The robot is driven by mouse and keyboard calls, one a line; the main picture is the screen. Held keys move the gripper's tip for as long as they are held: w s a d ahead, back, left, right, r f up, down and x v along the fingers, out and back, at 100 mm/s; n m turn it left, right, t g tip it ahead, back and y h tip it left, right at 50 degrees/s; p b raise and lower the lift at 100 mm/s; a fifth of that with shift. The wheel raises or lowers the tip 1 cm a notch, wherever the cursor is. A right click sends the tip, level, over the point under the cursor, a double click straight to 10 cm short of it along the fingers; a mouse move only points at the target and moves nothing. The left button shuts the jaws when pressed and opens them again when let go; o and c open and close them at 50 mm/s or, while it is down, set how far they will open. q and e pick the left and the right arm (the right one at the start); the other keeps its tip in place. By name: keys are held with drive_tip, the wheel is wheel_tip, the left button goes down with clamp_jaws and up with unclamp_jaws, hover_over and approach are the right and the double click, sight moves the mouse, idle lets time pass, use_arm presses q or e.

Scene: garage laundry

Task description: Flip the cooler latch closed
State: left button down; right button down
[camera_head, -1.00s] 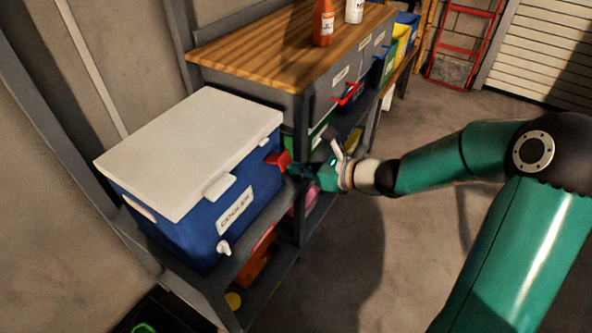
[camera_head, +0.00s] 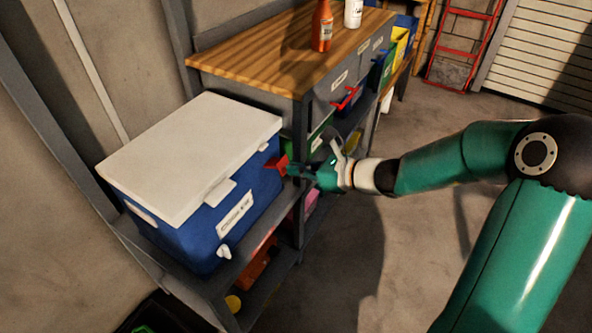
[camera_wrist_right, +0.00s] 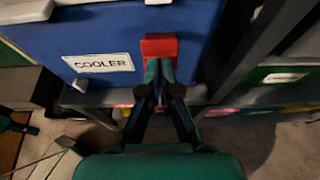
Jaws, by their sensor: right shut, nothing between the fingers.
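The blue cooler (camera_head: 190,238) with a white lid (camera_head: 190,150) stands on a grey shelf, its lid down. A red latch (camera_head: 276,165) sticks out from its right end in the head view. It also shows in the wrist view, where the red latch (camera_wrist_right: 160,46) is right of the COOLER label. My right gripper (camera_head: 295,170) is shut and empty, its fingertips pointing at the latch. In the wrist view the right gripper's tips (camera_wrist_right: 160,70) meet the latch's lower edge; I cannot tell whether they touch. My left gripper is in neither view.
A wooden-topped workbench (camera_head: 280,50) with a red-handled drawer stands just behind the cooler, a dark post close to the latch. A red bottle (camera_head: 322,28) and a white bottle (camera_head: 353,12) stand on it. Floor on the right is open.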

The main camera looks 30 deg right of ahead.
wheel_tip(320, 180, down, 5)
drive_tip(key=s+b, duration=0.1)
drive_tip(key=b, duration=0.4)
drive_tip(key=d+f+p+v, duration=0.1)
drive_tip(key=f+p+v, duration=0.1)
drive_tip(key=v, duration=0.8)
drive_tip(key=shift+s+p, duration=0.4)
drive_tip(key=shift+s, duration=0.05)
drive_tip(key=shift+r, duration=0.2)
drive_tip(key=f+t+b, duration=0.1)
drive_tip(key=b, duration=0.3)
drive_tip(key=f+t+y+b, duration=0.1)
drive_tip(key=b, duration=0.3)
drive_tip(key=f+t+b, duration=0.1)
drive_tip(key=f+b, duration=0.1)
drive_tip(key=b, duration=0.2)
drive_tip(key=shift+w+f+y, duration=0.1)
drive_tip(key=shift+w+y, duration=0.2)
